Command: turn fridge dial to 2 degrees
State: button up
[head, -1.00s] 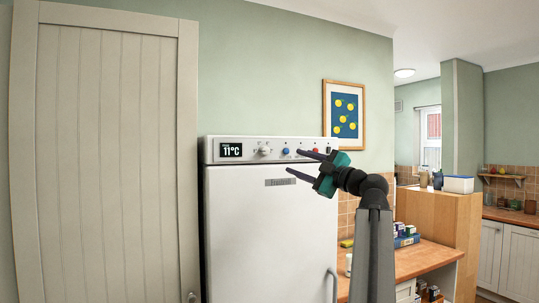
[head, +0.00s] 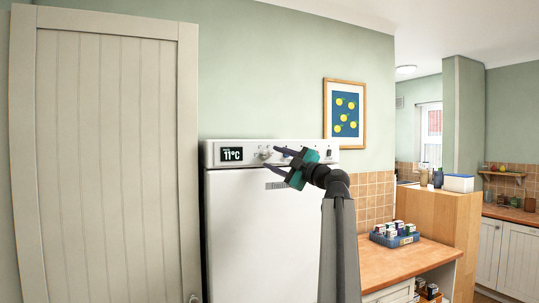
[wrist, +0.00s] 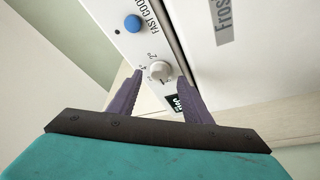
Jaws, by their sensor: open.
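The fridge (head: 250,240) is white, with a control panel along its top. Its display (head: 231,154) reads 11°C. The white round dial (head: 264,153) sits right of the display. In the wrist view the dial (wrist: 160,71) lies just beyond and between my fingertips, with small scale marks beside it. My gripper (head: 271,159) has purple fingers and a teal body. It is open and empty in front of the panel, and it also shows in the wrist view (wrist: 160,80). I cannot tell whether a finger touches the panel.
A blue button (wrist: 132,23) marked FAST COOL is beside the dial. A pale panelled door (head: 105,150) stands left of the fridge. A wooden counter (head: 400,265) with a blue tray (head: 394,241) of small boxes is at the right.

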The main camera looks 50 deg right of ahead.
aim_at(266, 155)
jog(key=shift+p+x, duration=0.3)
jog(key=shift+x, duration=1)
